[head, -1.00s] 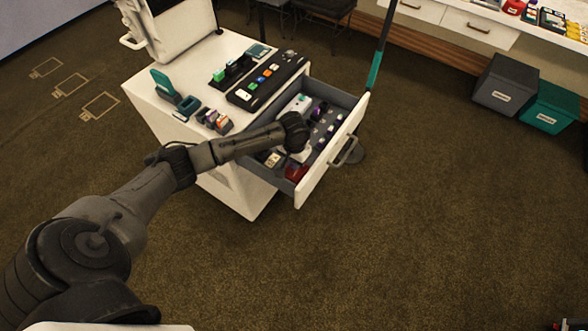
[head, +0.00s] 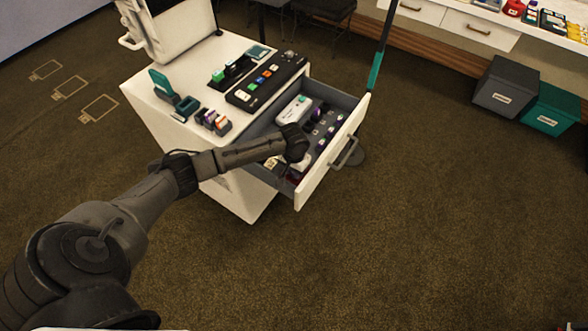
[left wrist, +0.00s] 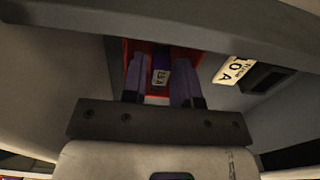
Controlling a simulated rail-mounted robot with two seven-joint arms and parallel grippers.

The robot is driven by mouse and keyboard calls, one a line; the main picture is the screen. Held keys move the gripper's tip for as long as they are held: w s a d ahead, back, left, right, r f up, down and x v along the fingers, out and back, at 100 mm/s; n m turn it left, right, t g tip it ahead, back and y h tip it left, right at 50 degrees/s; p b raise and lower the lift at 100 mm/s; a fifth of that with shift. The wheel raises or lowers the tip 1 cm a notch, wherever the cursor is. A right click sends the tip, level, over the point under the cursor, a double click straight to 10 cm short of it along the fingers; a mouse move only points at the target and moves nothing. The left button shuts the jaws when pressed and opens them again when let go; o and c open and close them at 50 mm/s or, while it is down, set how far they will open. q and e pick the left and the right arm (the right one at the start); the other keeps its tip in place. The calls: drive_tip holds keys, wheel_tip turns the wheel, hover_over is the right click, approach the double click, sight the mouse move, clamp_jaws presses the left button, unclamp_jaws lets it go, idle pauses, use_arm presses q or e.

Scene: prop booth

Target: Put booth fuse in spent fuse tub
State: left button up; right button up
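My left gripper (head: 296,158) reaches down into the front left part of the open drawer (head: 330,147). In the left wrist view its two fingers (left wrist: 160,72) stand close on both sides of a purple fuse with a white 15 A label (left wrist: 160,79), and look shut on it. The red tub (left wrist: 157,98) shows behind and around the fingers. I cannot tell whether the fuse touches its floor. In the head view the gripper hides the fuse and most of the tub.
A white device (head: 294,109) and rows of small purple-topped parts lie in the drawer. A 10 A label card (left wrist: 235,69) is beside the tub. A button panel (head: 262,82) and small fuse-like blocks (head: 213,121) sit on the cabinet top (head: 150,92).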

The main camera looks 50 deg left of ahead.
use_arm(q)
drive_tip(key=shift+r, duration=0.3)
wheel_tip(320, 180, up, 12)
drive_tip(key=p, duration=0.4)
drive_tip(key=shift+f, duration=0.1)
